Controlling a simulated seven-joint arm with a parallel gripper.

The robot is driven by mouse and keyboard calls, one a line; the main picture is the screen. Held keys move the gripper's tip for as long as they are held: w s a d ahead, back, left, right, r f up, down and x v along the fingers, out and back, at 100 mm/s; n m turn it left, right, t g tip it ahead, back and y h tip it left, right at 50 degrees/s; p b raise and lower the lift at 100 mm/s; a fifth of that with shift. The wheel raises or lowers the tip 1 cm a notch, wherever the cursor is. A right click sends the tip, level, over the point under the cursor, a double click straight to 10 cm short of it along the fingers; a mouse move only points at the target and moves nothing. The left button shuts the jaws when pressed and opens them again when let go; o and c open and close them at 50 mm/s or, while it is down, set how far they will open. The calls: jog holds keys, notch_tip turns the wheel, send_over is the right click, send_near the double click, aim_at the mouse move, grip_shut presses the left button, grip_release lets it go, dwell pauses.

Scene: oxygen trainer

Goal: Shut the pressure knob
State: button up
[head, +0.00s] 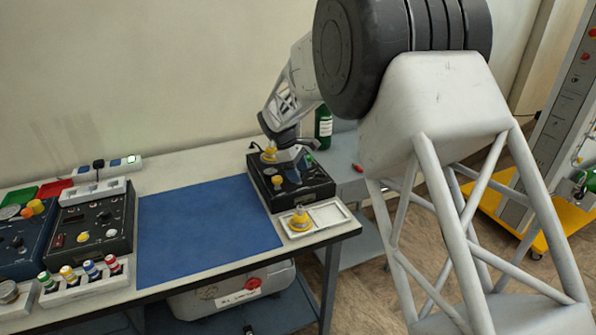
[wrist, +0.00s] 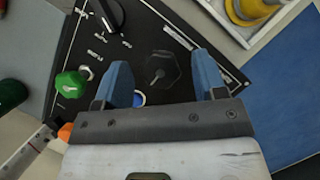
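A black control box (head: 300,192) stands at the right end of the table, and its panel fills much of the wrist view (wrist: 70,60). My gripper (wrist: 163,78) is over the panel with its two blue fingers apart. A dark hexagonal part with a pale mark (wrist: 162,70) shows between the fingers, with none of it visibly gripped. A black pointer knob (wrist: 108,18) is at the top left of the panel, and a green knob (wrist: 82,84) is left of the fingers. The labels are too small to read, so I cannot tell which is the pressure knob.
A white tray (head: 328,214) holds a yellow fitting (head: 299,219) in front of the box. A blue mat (head: 205,228) lies to the left. Another black box (head: 108,219) and a rack of colored caps (head: 85,288) stand farther left. A green bottle (head: 323,125) is behind.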

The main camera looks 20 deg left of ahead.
jog(key=shift+r, duration=0.15)
jog(key=v, duration=0.7)
jog(key=shift+a+r, duration=0.2)
jog(key=shift+r, duration=0.05)
dwell(0.3)
